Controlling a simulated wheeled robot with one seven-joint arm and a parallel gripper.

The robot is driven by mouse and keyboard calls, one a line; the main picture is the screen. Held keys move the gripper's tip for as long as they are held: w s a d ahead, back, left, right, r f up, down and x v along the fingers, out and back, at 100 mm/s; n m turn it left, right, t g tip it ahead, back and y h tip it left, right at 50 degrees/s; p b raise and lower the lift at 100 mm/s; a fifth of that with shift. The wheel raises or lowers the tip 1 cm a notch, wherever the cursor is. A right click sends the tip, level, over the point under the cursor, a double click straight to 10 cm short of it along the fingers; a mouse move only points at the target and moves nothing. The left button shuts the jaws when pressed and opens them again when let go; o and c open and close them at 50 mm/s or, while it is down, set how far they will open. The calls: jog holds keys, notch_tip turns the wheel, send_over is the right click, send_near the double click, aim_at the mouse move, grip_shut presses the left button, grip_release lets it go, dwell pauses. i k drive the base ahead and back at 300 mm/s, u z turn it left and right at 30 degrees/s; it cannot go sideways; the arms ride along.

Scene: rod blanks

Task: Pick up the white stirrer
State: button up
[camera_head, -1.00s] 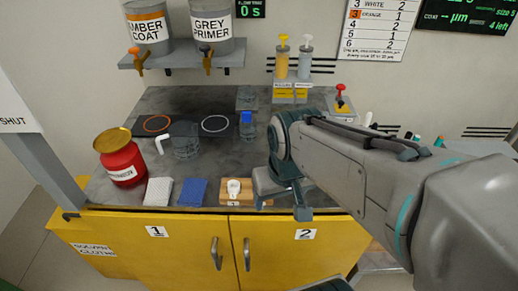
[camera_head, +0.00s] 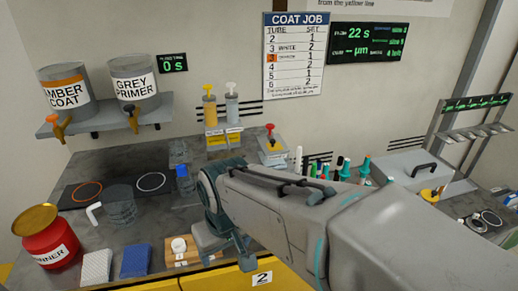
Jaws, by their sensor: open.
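A white bent piece (camera_head: 94,213) stands on the grey bench top just left of a clear beaker (camera_head: 121,208); it may be the white stirrer, but it is small and I cannot be sure. A white upright stick (camera_head: 298,160) stands farther right, behind my arm, among coloured-topped items. My gripper (camera_head: 226,256) is open, over the bench's front edge by a wooden block (camera_head: 181,257) with a white piece on it. It is apart from both white candidates. My arm hides part of the bench.
A red thinner can (camera_head: 50,245) stands at the front left, beside a white cloth (camera_head: 97,266) and a blue cloth (camera_head: 135,262). Paint tanks (camera_head: 135,82) sit on a wall shelf. Pump bottles (camera_head: 209,105) stand at the back. Several coloured-topped items (camera_head: 345,170) stand at right.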

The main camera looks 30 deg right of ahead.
aim_at(298, 163)
jog(key=z, duration=1.15)
